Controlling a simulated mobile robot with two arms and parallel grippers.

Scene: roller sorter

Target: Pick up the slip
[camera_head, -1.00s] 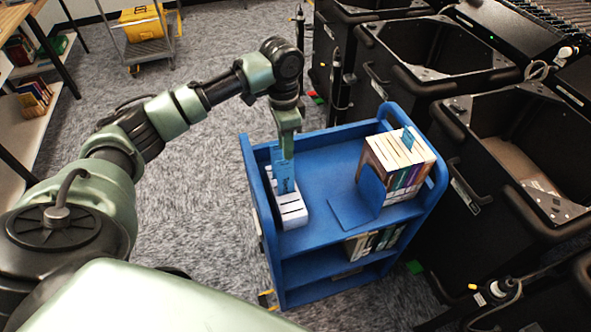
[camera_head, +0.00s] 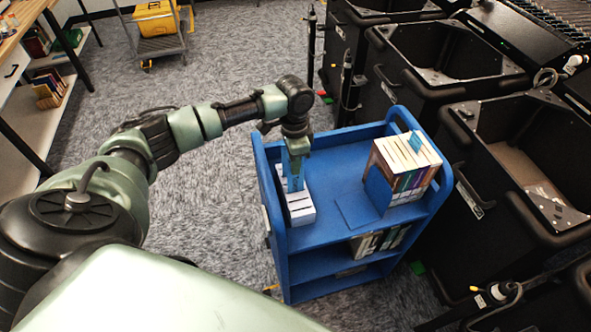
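A blue slip (camera_head: 292,170) stands upright at the row of white books (camera_head: 299,208) on the left side of the blue cart's top shelf (camera_head: 328,170). My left gripper (camera_head: 296,150) is right above this slip and meets its top edge in the picture. Its fingertips are too small and hidden to tell whether they are closed on the slip. A second blue slip (camera_head: 416,142) sticks up from the books (camera_head: 405,165) on the right side of the shelf. My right gripper is out of view.
A blue bookend (camera_head: 378,190) stands against the right-hand books. Black bins (camera_head: 520,160) line the right side, close to the cart. A shelf unit with books (camera_head: 48,88) is at the left. A yellow bin (camera_head: 155,18) stands at the back. Carpet is clear left of the cart.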

